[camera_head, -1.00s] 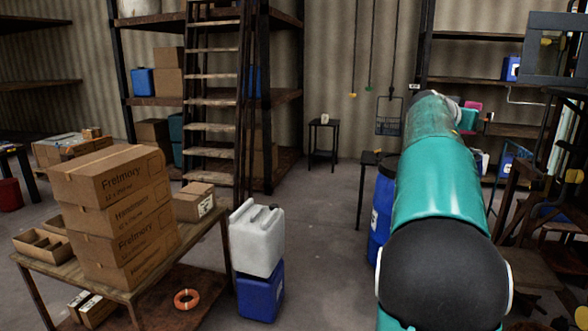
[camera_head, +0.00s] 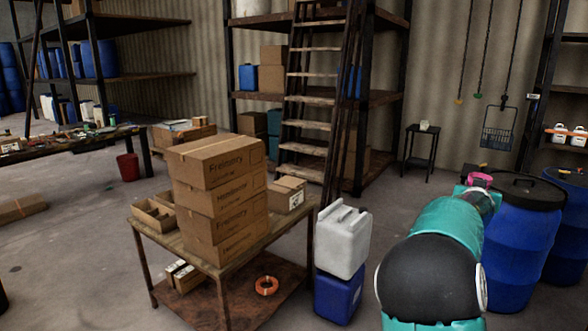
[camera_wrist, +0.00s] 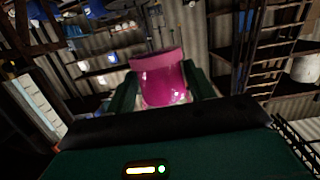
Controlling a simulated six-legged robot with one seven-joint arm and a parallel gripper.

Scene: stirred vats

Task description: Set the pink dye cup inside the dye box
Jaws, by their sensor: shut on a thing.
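The pink dye cup (camera_wrist: 161,80) is held between the two green fingers of my gripper (camera_wrist: 163,92) in the wrist view. The cup also shows small in the head view (camera_head: 480,180), at the far end of my teal arm, with my gripper (camera_head: 478,190) partly hidden by the arm. An open, divided cardboard box (camera_head: 153,214) lies on the table at the left, beside a stack of cartons. It may be the dye box, but I cannot read a label on it. The cup is well apart from it, to the right.
Stacked cartons (camera_head: 218,200) stand on a wooden table (camera_head: 185,248). A white jerrycan (camera_head: 341,240) sits on a blue one (camera_head: 338,295) between table and arm. Blue barrels (camera_head: 522,240) stand at the right. A ladder (camera_head: 308,95) leans at the shelves.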

